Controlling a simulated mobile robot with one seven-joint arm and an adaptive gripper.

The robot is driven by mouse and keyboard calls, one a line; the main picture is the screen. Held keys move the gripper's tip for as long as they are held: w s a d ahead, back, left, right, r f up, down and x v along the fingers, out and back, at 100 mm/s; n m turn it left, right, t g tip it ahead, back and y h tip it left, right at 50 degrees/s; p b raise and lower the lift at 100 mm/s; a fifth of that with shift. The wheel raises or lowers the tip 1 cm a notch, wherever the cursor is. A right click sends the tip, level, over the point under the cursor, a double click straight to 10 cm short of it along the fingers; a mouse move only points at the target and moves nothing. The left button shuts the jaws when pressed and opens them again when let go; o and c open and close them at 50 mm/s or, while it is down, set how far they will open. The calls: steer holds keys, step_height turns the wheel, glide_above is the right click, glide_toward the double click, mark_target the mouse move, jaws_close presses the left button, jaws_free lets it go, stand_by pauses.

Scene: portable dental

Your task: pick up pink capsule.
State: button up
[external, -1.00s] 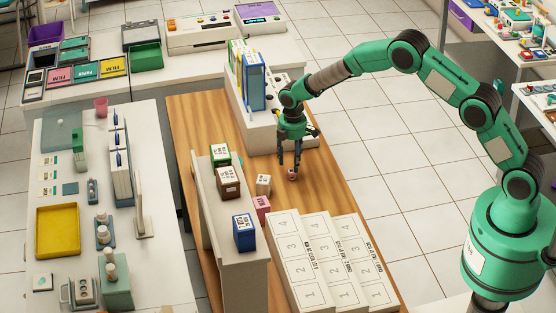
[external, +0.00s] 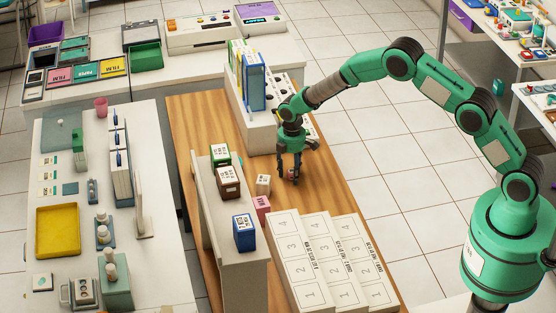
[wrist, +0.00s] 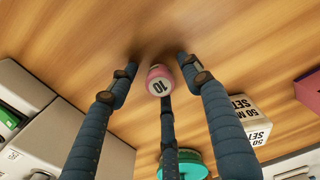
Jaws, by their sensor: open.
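The pink capsule (wrist: 160,80) lies on the wooden table (wrist: 60,45), its white face marked 10 showing in the wrist view. My gripper (wrist: 158,80) is open, with its fingers around the capsule: one to the left, one to the right and one below it in the picture. I see no clear contact between the fingers and the capsule. In the external view my gripper (external: 290,177) reaches down to the table top, and the fingers mostly hide the capsule there.
A small cream box (external: 263,184) and a pink box (external: 261,206) stand close by on the left. A shelf with boxes (external: 240,262) runs along the left. White numbered trays (external: 300,270) lie in front. Bare wood (external: 335,190) is free on the right.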

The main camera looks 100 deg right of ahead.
mark_target(292, 171)
stand_by(0.4)
steer(key=c, duration=1)
steer(key=shift+o, duration=0.2)
steer(key=shift+r, duration=0.1)
steer(key=shift+r, duration=0.8)
step_height(292, 171, up, 2)
steer(key=shift+s+a+p, duration=0.1)
steer(key=shift+p, duration=0.25)
steer(key=s+a, duration=0.7)
steer(key=s+a+r+p, duration=0.1)
steer(key=s+a, duration=0.3)
steer(key=shift+s+r, duration=0.1)
steer(key=shift+s, duration=0.05)
